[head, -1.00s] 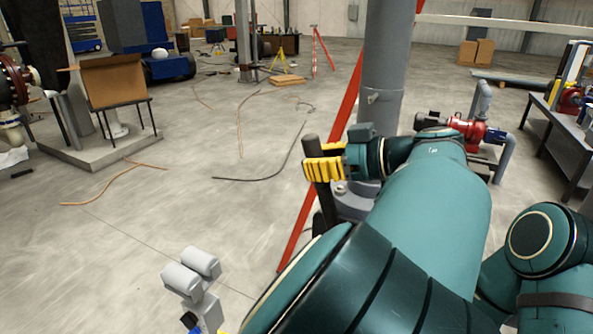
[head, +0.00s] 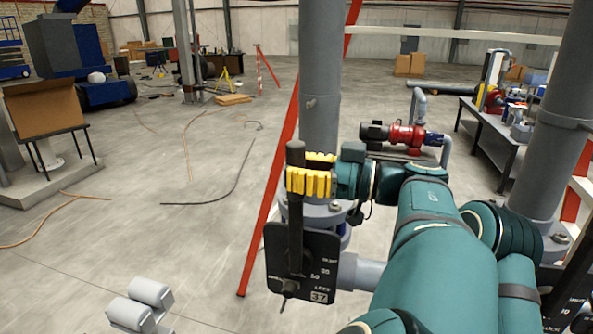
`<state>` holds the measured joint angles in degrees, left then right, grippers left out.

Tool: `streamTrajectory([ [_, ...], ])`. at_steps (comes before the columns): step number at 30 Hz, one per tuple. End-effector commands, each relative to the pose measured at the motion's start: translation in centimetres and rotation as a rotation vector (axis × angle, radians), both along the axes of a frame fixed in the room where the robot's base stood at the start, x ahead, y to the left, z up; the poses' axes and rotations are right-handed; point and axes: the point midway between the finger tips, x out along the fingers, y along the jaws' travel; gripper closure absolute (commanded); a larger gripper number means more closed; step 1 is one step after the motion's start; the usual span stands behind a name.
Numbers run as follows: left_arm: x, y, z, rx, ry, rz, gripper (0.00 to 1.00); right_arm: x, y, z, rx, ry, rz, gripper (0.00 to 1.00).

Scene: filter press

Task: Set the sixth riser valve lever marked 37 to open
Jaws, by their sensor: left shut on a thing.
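The black lever (head: 296,225) stands upright in front of a dark plate (head: 317,255) with a 37 on its lower tag. The small white markings on the plate's right side are hard to read. The plate is mounted beside a thick grey riser pipe (head: 320,70). My left gripper (head: 308,184), with yellow fingers, is shut on the upper part of the lever, just below its top. The lever's foot shows at the bottom of the plate. My right gripper is out of view.
A red slanted brace (head: 268,205) runs left of the lever. A second grey riser (head: 553,120) and another dark plate (head: 578,290) stand at the right. A red pump (head: 408,137) sits behind. The floor at left is mostly open, with loose hoses.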

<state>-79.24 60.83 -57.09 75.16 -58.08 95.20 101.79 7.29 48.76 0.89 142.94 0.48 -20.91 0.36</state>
Motion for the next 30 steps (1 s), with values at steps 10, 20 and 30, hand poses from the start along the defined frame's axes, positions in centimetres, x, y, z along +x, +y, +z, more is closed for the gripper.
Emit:
streamTrajectory([
  [10, 0.0, -0.1, -0.1, -0.001, 0.001, -0.001, 0.36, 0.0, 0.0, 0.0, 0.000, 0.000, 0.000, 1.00],
  [20, 0.0, 0.0, 1.3, -0.003, -0.001, -0.001, 0.36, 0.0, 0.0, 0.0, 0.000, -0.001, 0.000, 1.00],
  [30, 0.0, -0.1, 7.4, -0.003, -0.002, -0.002, 0.36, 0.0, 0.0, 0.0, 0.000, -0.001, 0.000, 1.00],
])
